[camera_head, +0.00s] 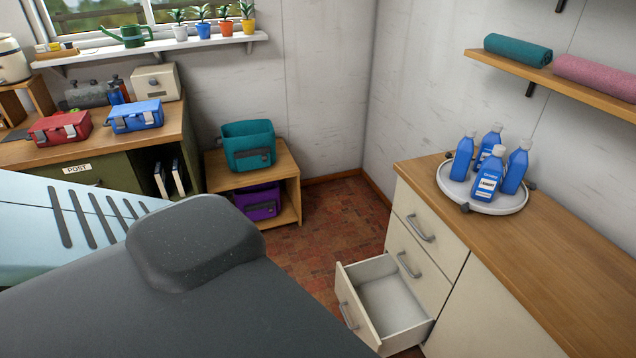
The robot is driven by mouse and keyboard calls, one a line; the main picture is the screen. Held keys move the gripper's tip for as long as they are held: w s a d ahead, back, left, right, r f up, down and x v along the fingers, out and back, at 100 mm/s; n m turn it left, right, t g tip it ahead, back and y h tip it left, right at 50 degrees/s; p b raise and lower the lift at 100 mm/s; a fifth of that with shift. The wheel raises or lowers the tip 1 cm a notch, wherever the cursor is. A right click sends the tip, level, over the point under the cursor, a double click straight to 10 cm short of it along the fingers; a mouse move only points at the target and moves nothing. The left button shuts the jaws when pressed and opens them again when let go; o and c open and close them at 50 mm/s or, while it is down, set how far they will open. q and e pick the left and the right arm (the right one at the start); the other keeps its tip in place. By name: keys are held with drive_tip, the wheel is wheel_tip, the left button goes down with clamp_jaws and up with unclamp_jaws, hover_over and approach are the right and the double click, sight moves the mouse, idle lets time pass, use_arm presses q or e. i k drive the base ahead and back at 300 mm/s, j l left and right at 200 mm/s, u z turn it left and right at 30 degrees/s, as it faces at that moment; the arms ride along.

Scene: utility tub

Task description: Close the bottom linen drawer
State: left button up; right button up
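The bottom linen drawer (357,312) is the lowest of three cream drawers in the cabinet at the right. It is pulled out toward the left and its pale inside looks empty. Its grey bar handle (347,315) is on the front panel. The two drawers above it, the top drawer (428,228) and the middle drawer (415,262), are shut. Neither of my grippers shows in the head view.
The wooden counter (575,255) above the drawers bears a round tray (507,205) with several blue bottles. A dark grey padded surface (190,310) fills the lower left. Brick-patterned floor (325,225) is clear between it and the cabinet. A small wooden stand (286,163) holds teal and purple bins.

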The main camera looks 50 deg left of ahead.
sight(380, 306)
drive_tip(key=u, duration=1.2)
drive_tip(key=i+l+z, duration=0.1)
drive_tip(key=i, duration=0.45)
drive_tip(key=i+l, duration=0.2)
drive_tip(key=i, duration=0.3)
drive_tip(key=z, duration=0.05)
